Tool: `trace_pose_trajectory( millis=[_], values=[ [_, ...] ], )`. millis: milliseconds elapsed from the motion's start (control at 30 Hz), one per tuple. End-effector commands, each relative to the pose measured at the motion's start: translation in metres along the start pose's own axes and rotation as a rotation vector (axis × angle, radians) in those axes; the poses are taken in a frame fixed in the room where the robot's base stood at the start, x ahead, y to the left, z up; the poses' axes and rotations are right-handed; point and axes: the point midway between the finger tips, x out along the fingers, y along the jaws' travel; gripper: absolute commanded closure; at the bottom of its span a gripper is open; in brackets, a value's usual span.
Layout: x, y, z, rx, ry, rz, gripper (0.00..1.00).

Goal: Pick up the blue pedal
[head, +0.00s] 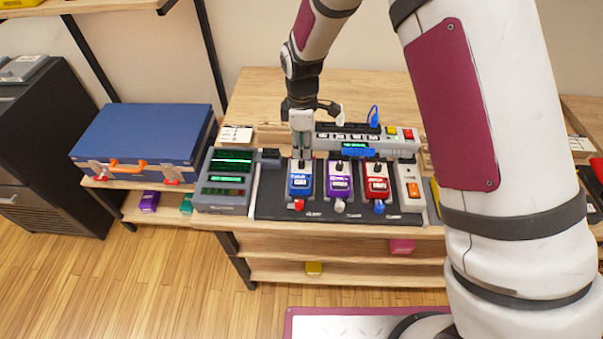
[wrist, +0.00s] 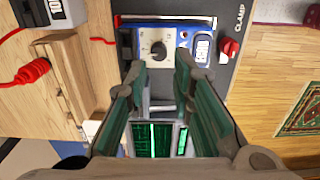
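The blue pedal (head: 300,181) sits at the left end of a row of three pedals on a dark board (head: 270,203). It has a white label and a red footswitch at its front. My gripper (head: 302,146) points down just above and behind it in the head view. In the wrist view, my gripper's two green-padded fingers (wrist: 162,68) are apart with nothing held between them.
A purple pedal (head: 339,183) and a red pedal (head: 376,181) stand close to the right. A grey unit with green displays (head: 225,180) is on the left. A power strip (head: 350,141) lies behind the pedals. A blue case (head: 145,134) rests farther left.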

Motion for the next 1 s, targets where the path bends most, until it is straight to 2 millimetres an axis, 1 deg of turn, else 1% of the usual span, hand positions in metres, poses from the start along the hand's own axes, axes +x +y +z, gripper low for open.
trace_pose_trajectory(
  millis=[167, 500, 633, 833, 867, 900, 933, 967, 1000],
  values=[
    [0.009, -0.001, 0.0, 0.001, 0.0, -0.001, 0.78],
    [0.05, 0.0, -0.001, 0.0, -0.001, -0.002, 0.78],
    [0.057, 0.001, -0.001, 0.001, 0.0, 0.0, 0.78],
    [0.058, 0.002, -0.001, 0.001, 0.001, 0.001, 0.78],
    [0.058, 0.002, -0.001, 0.001, 0.001, 0.001, 0.8],
    [0.058, 0.002, -0.001, 0.001, 0.001, 0.001, 0.89],
    [0.058, 0.002, -0.001, 0.001, 0.001, 0.001, 0.96],
    [0.058, 0.002, -0.001, 0.001, 0.001, 0.001, 1.0],
    [0.058, 0.002, -0.001, 0.001, 0.001, 0.001, 1.0]
  ],
)
